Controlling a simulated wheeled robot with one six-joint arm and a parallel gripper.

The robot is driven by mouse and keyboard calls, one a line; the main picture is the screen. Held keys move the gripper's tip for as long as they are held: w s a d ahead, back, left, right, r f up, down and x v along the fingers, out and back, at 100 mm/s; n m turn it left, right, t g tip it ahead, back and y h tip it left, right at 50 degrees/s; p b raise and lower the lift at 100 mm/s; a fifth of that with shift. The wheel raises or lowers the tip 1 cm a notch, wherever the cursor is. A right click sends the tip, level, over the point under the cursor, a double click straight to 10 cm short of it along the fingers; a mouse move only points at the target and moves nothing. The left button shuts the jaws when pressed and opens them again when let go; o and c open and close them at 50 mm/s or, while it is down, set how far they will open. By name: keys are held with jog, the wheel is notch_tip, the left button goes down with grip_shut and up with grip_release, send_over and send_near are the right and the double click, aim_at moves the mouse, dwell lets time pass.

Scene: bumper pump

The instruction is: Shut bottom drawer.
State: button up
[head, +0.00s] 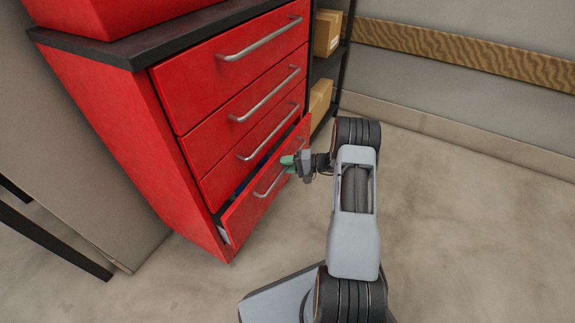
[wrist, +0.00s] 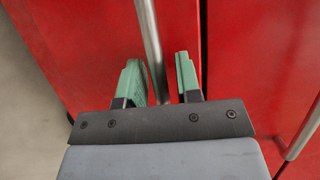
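The bottom drawer (head: 240,214) of the red cabinet is open by a small gap. A dark opening shows above its front, and its pale side shows at the left end. Its long metal handle (head: 268,182) runs across the red front. My gripper (head: 288,161) is at the right part of this handle. In the wrist view, the green fingertips of my gripper (wrist: 162,80) stand apart, one on each side of the handle bar (wrist: 149,38). I see space between the bar and the right finger; contact on the left is unclear.
The closed drawers above have similar handles (head: 262,40). A black shelf with cardboard boxes (head: 326,34) stands right of the cabinet. Dark metal legs (head: 55,240) stand at the left. The concrete floor (head: 470,220) to the right is clear.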

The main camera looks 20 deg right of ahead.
aim_at(278, 161)
grip_shut()
jog(key=w+a+b, duration=0.1)
jog(key=w+a, duration=0.1)
jog(key=w, duration=0.1)
jog(key=shift+w+a+f+b, duration=0.1)
jog(key=shift+a+b, duration=0.2)
jog(key=shift+b, duration=0.05)
jog(key=shift+c, duration=0.6)
grip_release()
jog(key=shift+w+a, duration=0.1)
jog(key=o, duration=0.3)
jog(key=shift+r, duration=0.2)
jog(key=shift+o, duration=0.2)
jog(key=p+v, duration=0.3)
jog(key=v, duration=1.1)
jog(key=shift+f+p, duration=0.2)
jog(key=shift+p, duration=0.1)
